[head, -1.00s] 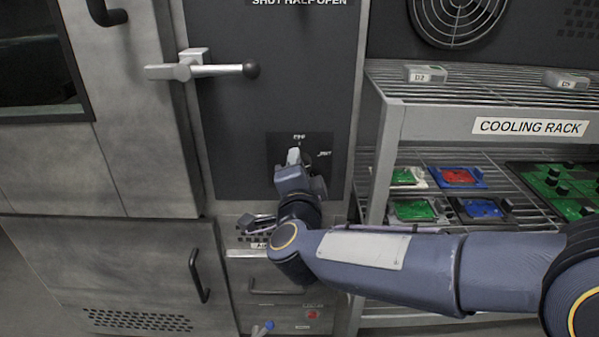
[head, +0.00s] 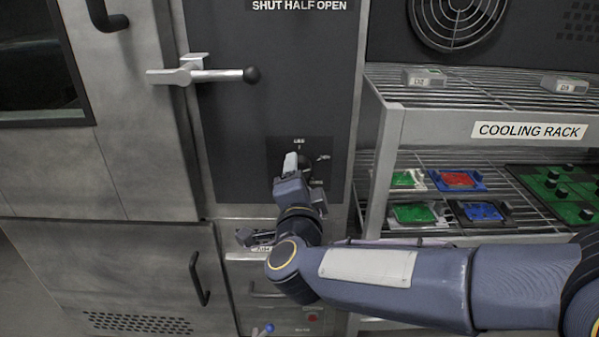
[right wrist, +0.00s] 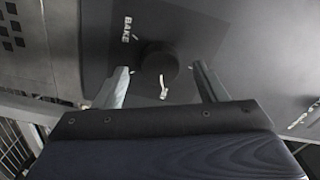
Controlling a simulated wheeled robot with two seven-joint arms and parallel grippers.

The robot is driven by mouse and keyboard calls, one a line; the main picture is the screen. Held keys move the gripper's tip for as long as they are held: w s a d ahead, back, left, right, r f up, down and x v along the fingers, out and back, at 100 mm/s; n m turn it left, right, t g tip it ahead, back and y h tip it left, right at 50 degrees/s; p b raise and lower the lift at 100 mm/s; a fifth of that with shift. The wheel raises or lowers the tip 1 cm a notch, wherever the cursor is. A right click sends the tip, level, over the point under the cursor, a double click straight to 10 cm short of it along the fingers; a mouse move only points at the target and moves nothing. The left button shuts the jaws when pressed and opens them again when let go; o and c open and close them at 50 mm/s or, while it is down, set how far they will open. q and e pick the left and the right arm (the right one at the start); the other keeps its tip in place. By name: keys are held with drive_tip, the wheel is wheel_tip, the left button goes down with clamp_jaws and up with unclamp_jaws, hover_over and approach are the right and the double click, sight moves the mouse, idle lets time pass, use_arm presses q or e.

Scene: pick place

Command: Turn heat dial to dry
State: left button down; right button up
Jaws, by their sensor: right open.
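The heat dial (right wrist: 158,62) is a dark round knob on a black panel, between my right gripper's fingertips in the right wrist view. A "BAKE" label (right wrist: 127,28) is left of it, and a small white mark (right wrist: 163,88) shows just below it; I cannot tell whether that is a pointer or a label. My right gripper (right wrist: 164,78) is open, one finger on either side of the knob; contact cannot be told. In the head view my right gripper (head: 299,164) is at the dial panel (head: 323,143), partly covering the knob. Small labels there are illegible. My left gripper is out of view.
A lever handle (head: 222,75) with a black ball end sticks out above left, under a "SHUT HALF OPEN" label (head: 299,5). The cooling rack (head: 392,130) with several coloured boards stands close on the right. A blue-tipped lever (head: 264,330) is below.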

drive_tip(key=s+p, duration=0.1)
drive_tip(key=s, duration=0.4)
drive_tip(key=shift+s, duration=0.25)
